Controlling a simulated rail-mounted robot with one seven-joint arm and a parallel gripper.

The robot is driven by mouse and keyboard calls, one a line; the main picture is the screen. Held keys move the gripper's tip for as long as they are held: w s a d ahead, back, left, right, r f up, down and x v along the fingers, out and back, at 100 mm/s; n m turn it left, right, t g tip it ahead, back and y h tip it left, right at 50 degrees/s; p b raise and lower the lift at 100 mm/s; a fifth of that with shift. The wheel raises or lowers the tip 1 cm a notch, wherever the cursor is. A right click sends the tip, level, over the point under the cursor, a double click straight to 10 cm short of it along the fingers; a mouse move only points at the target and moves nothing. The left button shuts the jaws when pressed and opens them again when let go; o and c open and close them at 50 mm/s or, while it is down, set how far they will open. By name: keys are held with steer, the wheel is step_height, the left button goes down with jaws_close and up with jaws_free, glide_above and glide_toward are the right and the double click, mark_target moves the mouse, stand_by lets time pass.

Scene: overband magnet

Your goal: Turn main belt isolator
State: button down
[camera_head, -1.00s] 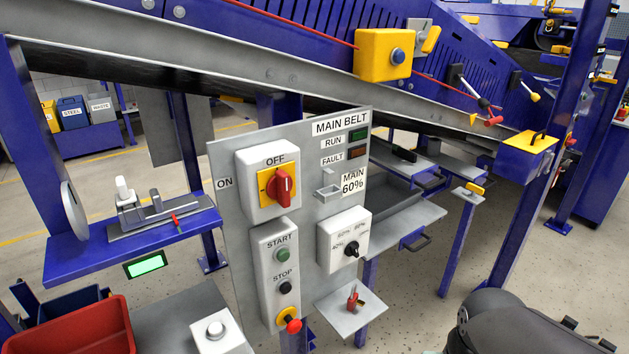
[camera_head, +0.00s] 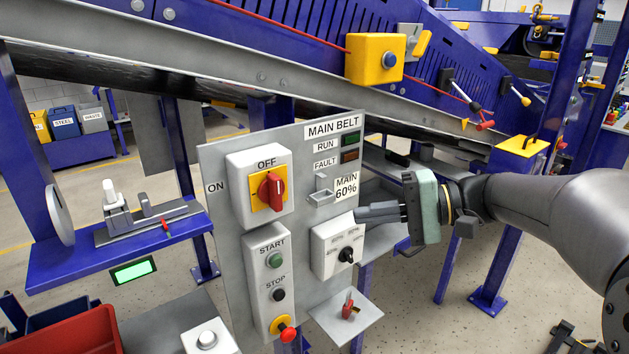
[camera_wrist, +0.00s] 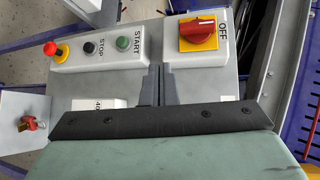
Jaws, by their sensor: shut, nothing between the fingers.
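The main belt isolator is a red rotary handle (camera_head: 271,188) on a yellow plate in a grey box on the MAIN BELT panel (camera_head: 222,240). OFF is printed above it and ON to its left. The handle points up toward OFF. The wrist view shows the isolator (camera_wrist: 198,30) at the upper right, turned sideways. My gripper (camera_head: 358,214) is at the panel's right side, in front of the speed selector box, apart from the isolator. Its fingers (camera_wrist: 158,84) are together and empty, pointing toward the panel.
Below the isolator is a box with a green START button (camera_head: 275,260), a black STOP button (camera_head: 278,295) and a red emergency stop (camera_head: 287,333). A speed selector (camera_head: 346,254) sits below my gripper. A small shelf (camera_head: 362,318) holds a red key-like piece. A bracket (camera_head: 320,190) juts out beside the isolator.

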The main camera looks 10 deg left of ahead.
steer(key=w+d+r+y, duration=0.1)
steer(key=w+r+y, duration=0.1)
steer(key=w+r, duration=0.15)
steer(key=n+p, duration=0.1)
steer(key=p, duration=0.1)
glide_toward(275, 193)
steer(key=w+a, duration=0.3)
steer(key=w, duration=0.2)
steer(key=shift+y, duration=0.3)
steer(key=shift+s+a+r+p, duration=0.1)
steer(key=shift+s+a+p, duration=0.05)
steer(key=shift+s+a, duration=0.6)
steer(key=shift+s+a+r+p, duration=0.15)
steer(key=shift+s+a, duration=0.4)
steer(key=shift+a, duration=0.4)
steer(key=shift+f, duration=0.1)
steer(key=shift+t, duration=0.3)
